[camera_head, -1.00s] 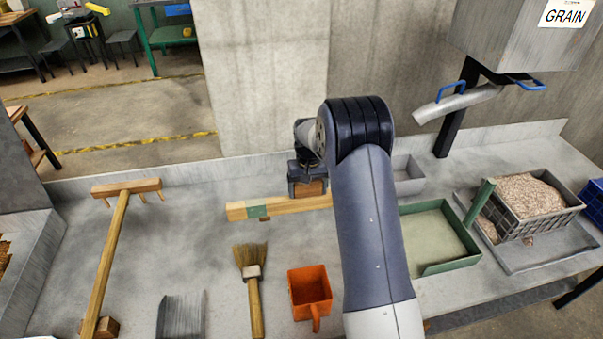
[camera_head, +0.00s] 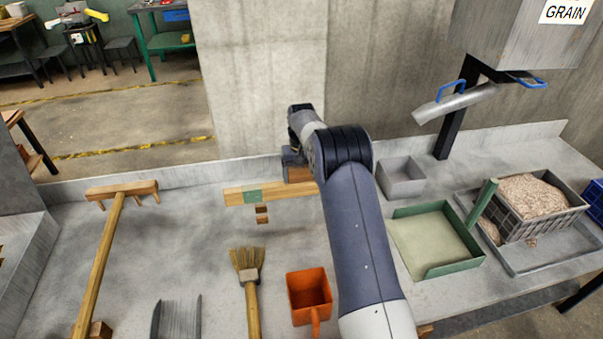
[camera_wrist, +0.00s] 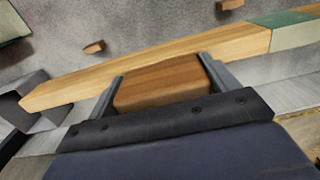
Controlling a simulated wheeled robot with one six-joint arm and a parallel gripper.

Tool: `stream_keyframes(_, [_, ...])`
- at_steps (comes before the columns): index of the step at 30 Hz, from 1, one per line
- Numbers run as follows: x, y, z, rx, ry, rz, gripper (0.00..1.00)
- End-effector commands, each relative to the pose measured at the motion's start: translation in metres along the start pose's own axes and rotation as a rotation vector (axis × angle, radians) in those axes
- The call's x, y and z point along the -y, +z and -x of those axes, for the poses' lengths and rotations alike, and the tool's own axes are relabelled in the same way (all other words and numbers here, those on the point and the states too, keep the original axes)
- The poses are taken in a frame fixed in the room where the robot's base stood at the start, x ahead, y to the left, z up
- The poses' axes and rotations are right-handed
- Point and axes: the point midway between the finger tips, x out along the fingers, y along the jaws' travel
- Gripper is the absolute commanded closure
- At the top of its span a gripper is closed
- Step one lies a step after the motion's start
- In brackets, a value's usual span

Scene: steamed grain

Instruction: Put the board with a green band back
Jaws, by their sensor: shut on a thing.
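The board with a green band (camera_head: 231,197) is a long pale wooden bar near the back wall, its green band left of my gripper. In the wrist view the board (camera_wrist: 70,87) runs slantwise past the fingers, with the green band at upper right. My gripper (camera_head: 297,174) is shut on the brown wooden block on the board's side. That block (camera_wrist: 160,85) sits between the two fingers in the wrist view. My arm hides the board's right end in the head view. I cannot tell the board's height above the counter.
Small wooden blocks (camera_head: 262,214) lie just in front of the board. A wooden rake (camera_head: 103,240) is at left, a brush (camera_head: 249,280) and orange scoop (camera_head: 309,293) in front. A grey box (camera_head: 401,178), green tray (camera_head: 437,238) and grain crate (camera_head: 530,208) are at right.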

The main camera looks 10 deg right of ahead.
Motion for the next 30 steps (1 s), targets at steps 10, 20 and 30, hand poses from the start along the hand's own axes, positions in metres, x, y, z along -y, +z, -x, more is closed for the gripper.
stream_keyframes(10, [0.0,0.0,-0.034,-0.001,0.0,0.0,0.82])
stream_keyframes(20, [0.0,0.0,-0.065,-0.001,0.0,0.0,0.82])
stream_keyframes(30, [0.0,-0.001,-0.079,-0.003,0.0,0.0,0.82])
